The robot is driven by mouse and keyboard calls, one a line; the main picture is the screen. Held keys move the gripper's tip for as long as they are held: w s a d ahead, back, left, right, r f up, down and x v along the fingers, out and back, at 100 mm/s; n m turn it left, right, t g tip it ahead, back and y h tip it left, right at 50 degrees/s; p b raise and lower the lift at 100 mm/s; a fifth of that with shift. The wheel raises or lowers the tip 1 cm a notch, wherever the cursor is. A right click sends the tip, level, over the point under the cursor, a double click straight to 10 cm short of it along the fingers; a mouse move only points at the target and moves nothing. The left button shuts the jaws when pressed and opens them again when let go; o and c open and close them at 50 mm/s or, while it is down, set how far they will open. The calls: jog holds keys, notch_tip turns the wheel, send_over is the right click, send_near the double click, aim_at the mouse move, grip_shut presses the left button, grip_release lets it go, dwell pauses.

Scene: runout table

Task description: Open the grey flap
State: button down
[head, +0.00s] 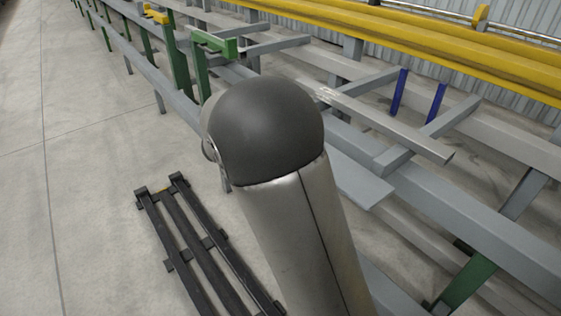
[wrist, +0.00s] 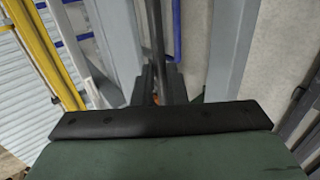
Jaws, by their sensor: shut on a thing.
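The grey flap (head: 360,183) is a flat plate beside the long grey beam in the head view, partly hidden behind my arm. My gripper is hidden behind my arm in the head view. In the wrist view my gripper (wrist: 159,90) shows as two dark fingers close together, shut on a thin dark edge-on strip that runs up between them. The strip looks like the edge of the flap, though the gripped spot is dark and small.
A grey bar (head: 385,122) lies across the table's frame. Two blue posts (head: 398,93) and a yellow rail (head: 420,40) stand beyond. A dark slatted rack (head: 190,240) lies on the floor at lower left. The concrete floor at left is clear.

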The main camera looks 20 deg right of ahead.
jog(key=c, duration=1.5)
grip_release()
jog(key=shift+s+a+f, duration=0.1)
jog(key=shift+a+f, duration=0.05)
jog(key=shift+f, duration=0.45)
jog(key=shift+s+a+f, duration=0.1)
jog(key=shift+f, duration=0.5)
jog(key=shift+o, duration=0.2)
jog(key=shift+w+r, duration=0.1)
jog(key=shift+r, duration=0.05)
jog(key=shift+d+r, duration=0.1)
jog(key=shift+r, duration=0.1)
jog(key=p+v, duration=0.6)
jog(key=v, duration=1.1)
jog(key=shift+r, duration=0.2)
